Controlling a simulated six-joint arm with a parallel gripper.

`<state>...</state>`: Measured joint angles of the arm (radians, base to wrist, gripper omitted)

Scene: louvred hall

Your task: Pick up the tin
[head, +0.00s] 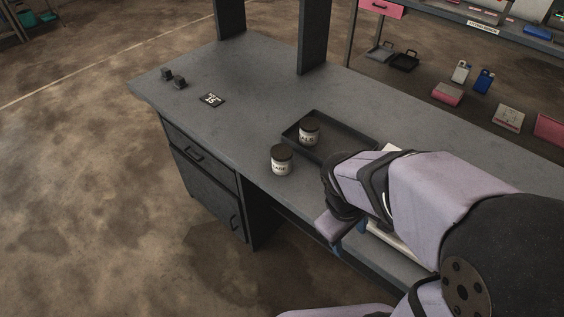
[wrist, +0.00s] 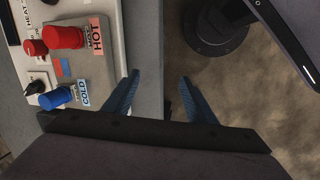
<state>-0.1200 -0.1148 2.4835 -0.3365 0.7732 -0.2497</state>
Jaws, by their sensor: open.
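Two white tins with dark lids show in the head view. One tin (head: 282,161) stands upright on the grey bench near its front edge, its label partly readable as "AGE". The other tin (head: 309,131) stands upright in a black tray (head: 291,134), its label ending in "ALS". My gripper (head: 350,238) is at the bench's front edge, to the right of and nearer than both tins, partly hidden by my arm. In the wrist view my gripper (wrist: 160,86) has its blue fingers apart with nothing between them, over the bench edge. No tin shows there.
A panel with a red HOT knob (wrist: 64,37) and a blue COLD knob (wrist: 56,97) lies left of the fingers. A black-and-white tag (head: 210,100) and small dark blocks (head: 173,79) sit on the bench's left. Posts (head: 312,38) rise at its back.

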